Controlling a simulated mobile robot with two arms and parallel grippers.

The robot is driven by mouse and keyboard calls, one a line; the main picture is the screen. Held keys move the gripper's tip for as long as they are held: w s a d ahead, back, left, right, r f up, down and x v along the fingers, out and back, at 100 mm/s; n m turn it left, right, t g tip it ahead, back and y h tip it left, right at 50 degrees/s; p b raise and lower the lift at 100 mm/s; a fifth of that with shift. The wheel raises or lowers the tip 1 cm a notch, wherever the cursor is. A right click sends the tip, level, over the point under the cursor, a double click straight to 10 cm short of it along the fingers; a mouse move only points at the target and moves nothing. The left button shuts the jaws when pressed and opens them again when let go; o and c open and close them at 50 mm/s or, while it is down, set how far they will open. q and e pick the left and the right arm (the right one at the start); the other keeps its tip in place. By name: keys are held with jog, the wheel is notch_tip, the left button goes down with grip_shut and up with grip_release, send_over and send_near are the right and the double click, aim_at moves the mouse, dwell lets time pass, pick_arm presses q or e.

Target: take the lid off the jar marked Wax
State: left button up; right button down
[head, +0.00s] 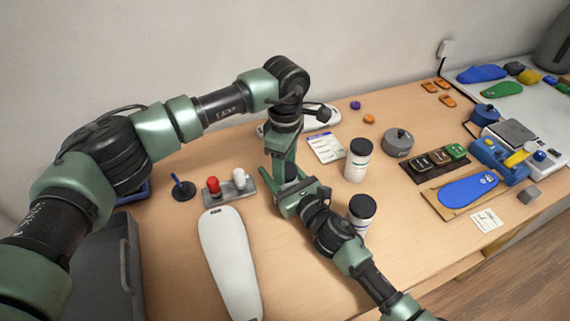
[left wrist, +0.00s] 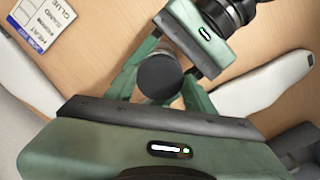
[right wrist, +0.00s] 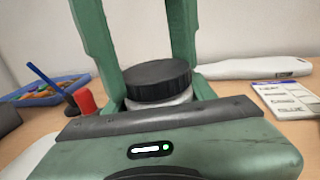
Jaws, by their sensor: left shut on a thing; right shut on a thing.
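A white jar with a black lid (right wrist: 158,82) stands between both grippers; any marking on it is hidden. The lid also shows in the left wrist view (left wrist: 160,76) and, partly, in the head view (head: 291,173). My left gripper (head: 284,182) comes down from above and is shut on the lid. My right gripper (head: 297,198) comes in low from the front right and is shut on the jar, below the lid. The lid looks level and seated on the jar.
Two white jars with black lids, one behind (head: 357,160) and one in front (head: 361,214), stand close to the right. A red-and-white-knobbed stand (head: 230,187) and a white insole form (head: 229,260) lie left. A printed card (head: 326,147) lies behind.

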pick_arm(q)
jog(key=n, duration=0.4)
jog(key=shift+r+n, duration=0.1)
jog(key=shift+n, duration=0.3)
pick_arm(e)
jog(key=shift+a, duration=0.1)
pick_arm(q)
jog(key=o, duration=1.3)
jog(key=shift+o, duration=1.3)
jog(key=shift+d, duration=0.1)
jog(key=shift+s, duration=0.1)
pick_arm(e)
jog(key=shift+w, duration=0.1)
